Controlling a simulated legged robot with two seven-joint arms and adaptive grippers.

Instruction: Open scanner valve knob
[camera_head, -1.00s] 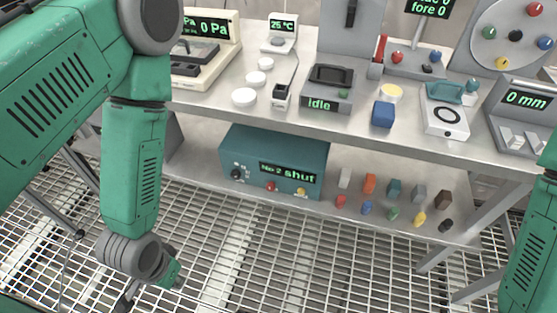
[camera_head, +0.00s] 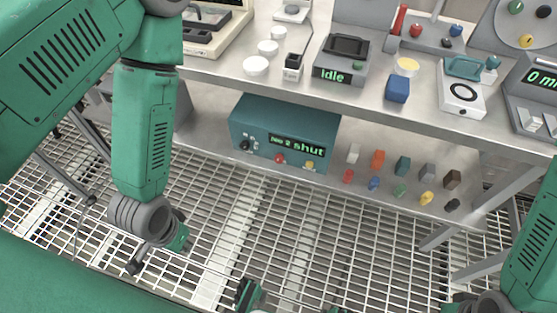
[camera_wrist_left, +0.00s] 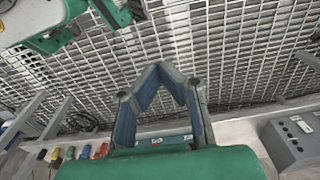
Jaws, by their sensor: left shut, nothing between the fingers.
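A teal box (camera_head: 254,122) stands on the lower shelf, its green display ending in the word "shut". A black knob (camera_head: 245,145) is on its front at the left, with a red and a yellow button beside the display. My left gripper (camera_head: 184,243) is small and hard to make out in the head view. It hangs below and left of the box, apart from it. In the left wrist view, the fingers (camera_wrist_left: 160,70) meet at the tips with nothing between them. A teal strip (camera_wrist_left: 168,141), possibly the box, shows behind them.
Several small coloured pieces (camera_head: 402,165) stand on the shelf right of the box. The upper tabletop (camera_head: 220,68) carries instruments, including a grey unit reading "Idle" (camera_head: 341,60). A grey panel with knobs (camera_wrist_left: 297,137) shows in the wrist view. The grated floor (camera_head: 320,240) before the shelf is open.

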